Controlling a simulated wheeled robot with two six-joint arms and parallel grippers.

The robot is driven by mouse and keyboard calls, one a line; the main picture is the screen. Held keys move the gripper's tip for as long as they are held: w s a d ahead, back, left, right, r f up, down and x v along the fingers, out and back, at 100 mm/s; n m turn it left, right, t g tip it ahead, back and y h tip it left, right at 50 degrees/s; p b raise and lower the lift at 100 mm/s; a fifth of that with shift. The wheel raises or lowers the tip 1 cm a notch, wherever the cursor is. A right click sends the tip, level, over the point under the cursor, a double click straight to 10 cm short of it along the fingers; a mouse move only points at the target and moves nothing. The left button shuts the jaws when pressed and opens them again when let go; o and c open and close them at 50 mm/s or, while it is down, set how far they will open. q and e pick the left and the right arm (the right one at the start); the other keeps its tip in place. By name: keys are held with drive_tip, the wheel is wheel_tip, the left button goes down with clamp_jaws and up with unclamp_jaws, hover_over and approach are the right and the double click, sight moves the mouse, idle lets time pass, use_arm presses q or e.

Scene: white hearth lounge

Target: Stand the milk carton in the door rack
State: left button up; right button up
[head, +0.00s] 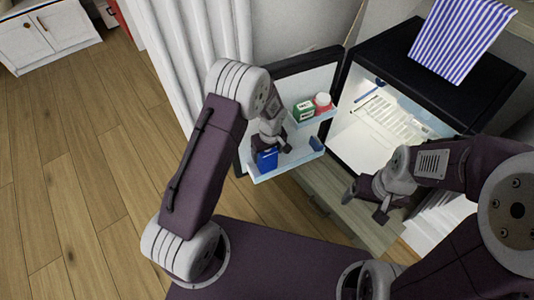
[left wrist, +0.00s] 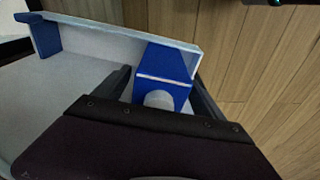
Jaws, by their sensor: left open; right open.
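The blue milk carton (head: 267,159) is in the lower door rack (head: 290,164) of the open fridge door, near its left end, and looks upright. My left gripper (head: 268,144) is at the carton with its jaws open. In the left wrist view the carton (left wrist: 168,63) shows between the two spread fingers (left wrist: 162,90), by the rack's pale wall (left wrist: 120,36). A gap shows on the left finger's side; contact on the other side is unclear. The carton's base is hidden. My right gripper (head: 366,204) is open and empty in front of the fridge.
The black fridge (head: 390,52) stands open with its lit interior showing. A green-and-white box (head: 304,110) and a red-topped container (head: 322,103) stand on the upper door shelf. A striped cloth (head: 460,38) lies on the fridge top. Wood floor at left is clear.

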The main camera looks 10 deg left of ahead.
use_arm(q)
drive_tip(key=r+p, duration=0.1)
drive_tip(key=r, duration=0.2)
drive_tip(key=r+p, duration=0.2)
drive_tip(key=r, duration=0.1)
drive_tip(key=s+r+p, duration=0.1)
drive_tip(key=r+p, duration=0.1)
drive_tip(key=r, duration=0.2)
drive_tip(key=shift+d, duration=0.35)
drive_tip(key=s+a+r+m, duration=0.2)
drive_tip(key=s+r+m, duration=0.2)
drive_tip(key=s, duration=0.4)
drive_tip(key=s+a+r+m+h, duration=0.1)
drive_tip(key=s+a+r+m, duration=0.2)
drive_tip(key=s+r, duration=0.3)
drive_tip(key=s, duration=0.2)
drive_tip(key=shift+s+a+r+m, duration=0.15)
drive_tip(key=shift+s+r+m, duration=0.05)
drive_tip(key=shift+s+m, duration=0.2)
use_arm(e)
wheel_tip(320, 180, up, 6)
drive_tip(key=shift+r, duration=0.2)
use_arm(q)
wheel_tip(320, 180, up, 41)
drive_tip(key=p, duration=4.1)
drive_tip(key=shift+r, duration=0.2)
use_arm(e)
wheel_tip(320, 180, up, 41)
drive_tip(key=shift+r, duration=0.2)
